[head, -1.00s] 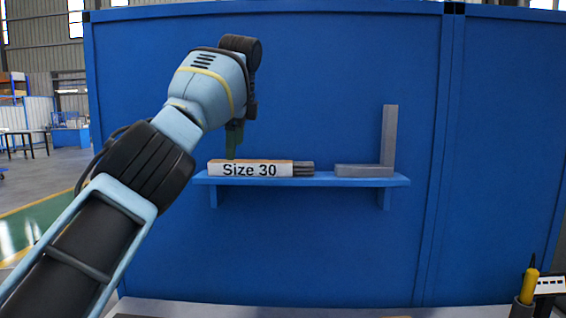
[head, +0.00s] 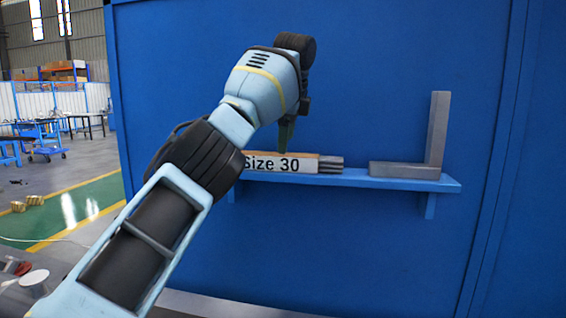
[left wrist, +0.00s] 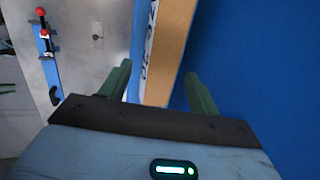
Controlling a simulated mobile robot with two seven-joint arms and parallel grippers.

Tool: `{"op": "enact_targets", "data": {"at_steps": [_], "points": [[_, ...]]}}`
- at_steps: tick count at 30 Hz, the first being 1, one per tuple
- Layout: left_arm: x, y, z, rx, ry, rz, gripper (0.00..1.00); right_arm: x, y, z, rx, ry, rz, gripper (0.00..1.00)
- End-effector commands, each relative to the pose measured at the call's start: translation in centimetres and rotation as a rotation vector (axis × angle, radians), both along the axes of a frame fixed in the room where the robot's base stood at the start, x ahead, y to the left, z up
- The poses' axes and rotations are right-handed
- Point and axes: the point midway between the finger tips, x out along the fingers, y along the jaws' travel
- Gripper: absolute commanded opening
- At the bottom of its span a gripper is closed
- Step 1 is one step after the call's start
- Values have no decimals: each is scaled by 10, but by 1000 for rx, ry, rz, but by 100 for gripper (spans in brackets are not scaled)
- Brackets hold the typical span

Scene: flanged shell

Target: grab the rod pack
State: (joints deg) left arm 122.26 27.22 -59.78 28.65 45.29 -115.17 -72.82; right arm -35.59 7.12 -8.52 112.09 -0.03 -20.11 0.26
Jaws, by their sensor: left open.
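The rod pack (head: 296,164) is a box with a white "Size 30" label and a brown top, with grey rods sticking out of its right end. It lies on a blue wall shelf (head: 400,184). My left gripper (head: 286,136) points down at the pack's top, and my arm hides the pack's left end. In the left wrist view the green fingers of my left gripper (left wrist: 160,78) are spread apart. The pack's brown top (left wrist: 171,45) shows between them, not gripped. Whether a finger touches it I cannot tell. My right gripper is not in view.
A grey L-shaped bracket (head: 437,135) stands on the shelf to the right of the pack, with a small gap. The blue wall panel (head: 400,60) is close behind. In the left wrist view a tool with red knobs (left wrist: 43,30) lies at the left.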

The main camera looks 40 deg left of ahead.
Motion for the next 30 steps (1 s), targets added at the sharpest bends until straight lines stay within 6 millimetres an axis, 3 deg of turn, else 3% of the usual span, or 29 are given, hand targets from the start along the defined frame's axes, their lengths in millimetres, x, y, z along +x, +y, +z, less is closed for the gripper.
{"op": "enact_targets", "data": {"at_steps": [8,18,27,30], "points": [[2,3,-7,0,1,-1,62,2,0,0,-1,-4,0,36],[9,18,-43,-1,-2,1,62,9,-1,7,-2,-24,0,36],[11,20,-51,-1,0,0,62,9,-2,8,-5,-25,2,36],[11,19,-51,0,0,0,51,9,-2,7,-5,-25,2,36]]}}
